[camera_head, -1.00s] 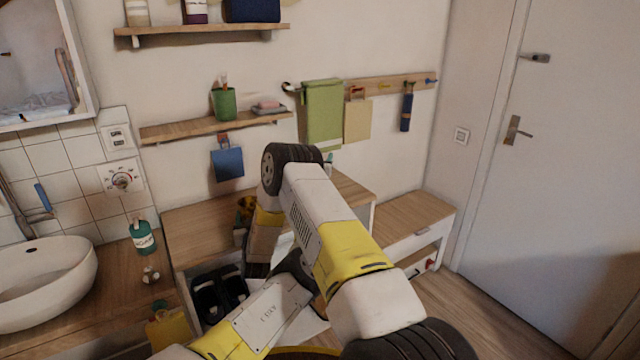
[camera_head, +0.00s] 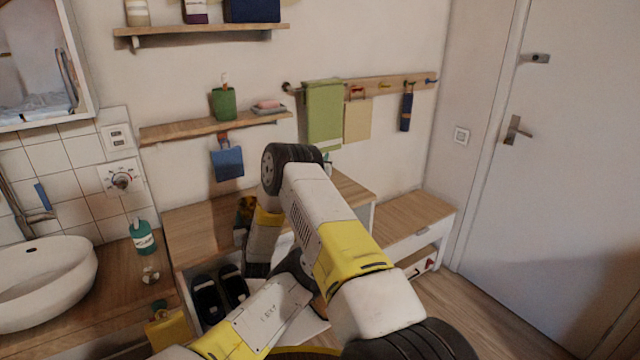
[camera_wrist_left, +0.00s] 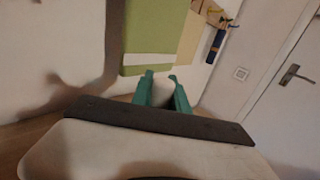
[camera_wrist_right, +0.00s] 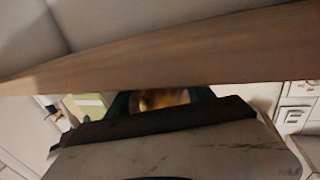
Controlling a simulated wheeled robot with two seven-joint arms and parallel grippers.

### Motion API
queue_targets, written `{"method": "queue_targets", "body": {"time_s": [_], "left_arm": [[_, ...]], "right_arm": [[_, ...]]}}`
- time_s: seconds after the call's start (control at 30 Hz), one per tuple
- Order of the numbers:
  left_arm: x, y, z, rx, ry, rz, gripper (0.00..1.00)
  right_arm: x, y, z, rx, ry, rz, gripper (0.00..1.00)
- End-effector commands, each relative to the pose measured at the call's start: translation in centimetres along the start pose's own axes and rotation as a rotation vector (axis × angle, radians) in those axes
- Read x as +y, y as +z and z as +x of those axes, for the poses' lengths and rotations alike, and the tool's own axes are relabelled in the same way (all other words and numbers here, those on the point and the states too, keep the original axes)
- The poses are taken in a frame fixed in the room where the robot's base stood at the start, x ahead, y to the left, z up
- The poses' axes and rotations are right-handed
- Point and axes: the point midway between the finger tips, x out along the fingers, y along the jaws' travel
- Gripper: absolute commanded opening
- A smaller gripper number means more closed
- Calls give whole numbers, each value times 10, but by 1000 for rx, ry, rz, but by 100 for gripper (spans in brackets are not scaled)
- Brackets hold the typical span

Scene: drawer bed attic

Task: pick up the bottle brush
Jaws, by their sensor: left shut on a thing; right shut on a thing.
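I cannot pick out the bottle brush with certainty in any view. My left gripper (camera_wrist_left: 162,90) has green fingers shut on a pale, whitish thing (camera_wrist_left: 162,95) in the left wrist view, in front of the wall below a green towel. In the head view my left arm hides most of that gripper; only a small bit shows beside the dark wheel-like joint. My right gripper (camera_wrist_right: 160,99) has dark green fingers around a yellowish thing (camera_wrist_right: 163,98), under a wooden edge. In the head view it is near the wooden counter, partly hidden by my arm.
A green towel (camera_head: 323,115) hangs from a hook rail. A white basin (camera_head: 45,280) and green bottle (camera_head: 143,238) stand left. Dark slippers (camera_head: 207,300) lie below the counter. A low bench (camera_head: 412,215) stands right.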

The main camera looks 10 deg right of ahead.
Motion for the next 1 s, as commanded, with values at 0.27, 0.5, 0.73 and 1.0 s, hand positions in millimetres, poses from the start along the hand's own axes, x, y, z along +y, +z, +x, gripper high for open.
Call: {"method": "queue_targets", "body": {"time_s": [0.27,0.5,0.73,1.0], "left_arm": [[0,0,0,0,0,0,0],[0,0,0,0,0,0,0],[0,0,0,0,0,0,0],[0,25,0,-5,1,-3,0]], "right_arm": [[0,-1,0,2,0,0,12],[0,-1,0,1,0,0,12],[0,-1,0,1,0,0,12],[0,-1,0,1,0,0,12]]}}
